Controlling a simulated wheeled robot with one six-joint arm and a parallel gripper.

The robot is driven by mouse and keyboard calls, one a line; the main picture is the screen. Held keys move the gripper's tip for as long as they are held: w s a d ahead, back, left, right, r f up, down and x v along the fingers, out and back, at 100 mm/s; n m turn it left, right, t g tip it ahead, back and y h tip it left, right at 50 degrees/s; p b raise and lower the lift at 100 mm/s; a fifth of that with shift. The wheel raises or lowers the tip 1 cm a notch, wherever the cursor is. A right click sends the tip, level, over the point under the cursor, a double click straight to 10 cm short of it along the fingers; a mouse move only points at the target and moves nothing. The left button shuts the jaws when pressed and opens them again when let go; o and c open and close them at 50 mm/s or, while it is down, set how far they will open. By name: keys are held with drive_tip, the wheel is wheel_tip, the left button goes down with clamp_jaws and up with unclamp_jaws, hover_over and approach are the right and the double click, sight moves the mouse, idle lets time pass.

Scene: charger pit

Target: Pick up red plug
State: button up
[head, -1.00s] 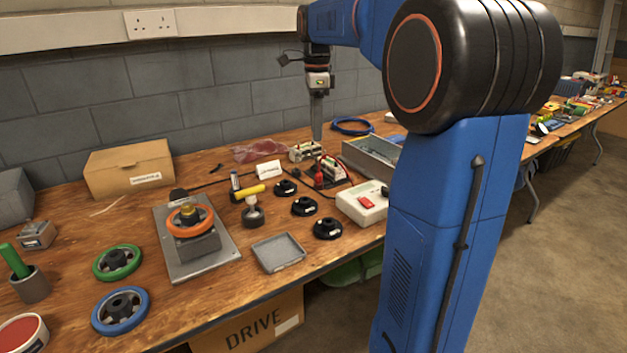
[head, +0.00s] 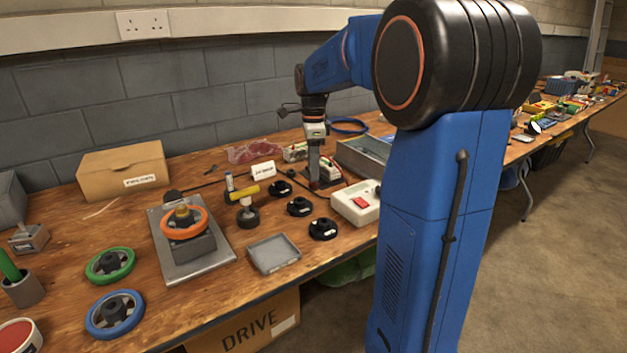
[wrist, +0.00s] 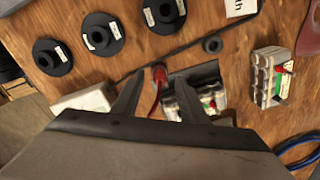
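The red plug (wrist: 158,76) shows in the wrist view with its red cable, at the edge of a dark stand (wrist: 195,74). My gripper (wrist: 160,82) is open, with one finger on each side of the plug and visible gaps between them. A grey block with terminals (wrist: 200,100) is just behind the right finger. In the head view my gripper (head: 314,183) points down at the stand, and the arm hides most of the plug there.
Several black round knobs (head: 300,206) lie left of the gripper. A white box with a red switch (head: 356,203) is at right, and a grey tray (head: 372,153) behind it. A second terminal block (wrist: 270,78) and a blue cable (wrist: 298,150) are nearby.

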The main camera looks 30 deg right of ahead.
drive_tip(key=shift+f, duration=0.65)
clamp_jaws()
drive_tip(key=shift+r, duration=0.1)
wheel_tip(320, 180, up, 10)
idle(0.4)
